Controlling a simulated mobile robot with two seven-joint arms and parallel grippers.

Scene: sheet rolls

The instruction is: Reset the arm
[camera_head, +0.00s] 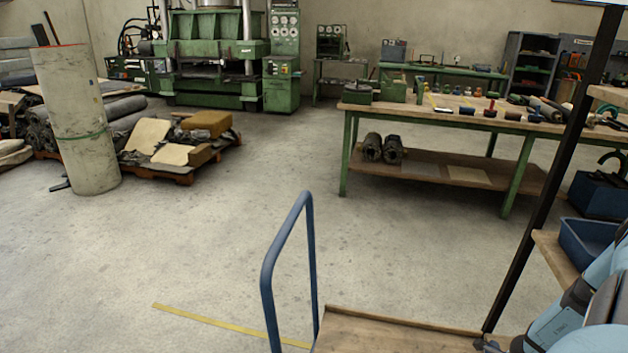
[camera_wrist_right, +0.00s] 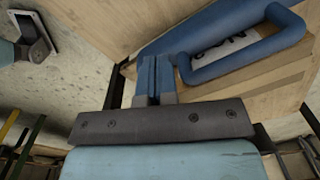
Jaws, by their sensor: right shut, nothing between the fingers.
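My right arm shows light blue at the lower right of the head view, beside a wooden shelf rack. In the right wrist view, my right gripper (camera_wrist_right: 154,78) has its blue fingers together with nothing between them. They are close to a blue bin (camera_wrist_right: 222,28) on a wooden shelf (camera_wrist_right: 275,100). Whether they touch the bin I cannot tell. My left gripper is not in the head view. A pale blue and grey part at the upper left of the wrist view may be mine, but I cannot tell.
A blue-handled cart (camera_head: 268,270) with a wooden deck (camera_head: 385,335) stands in front. The rack's black post (camera_head: 545,190) rises beside my right arm, near a blue bin (camera_head: 588,242). A green workbench (camera_head: 440,115), a tall roll (camera_head: 80,120) and a loaded pallet (camera_head: 185,172) stand beyond clear floor.

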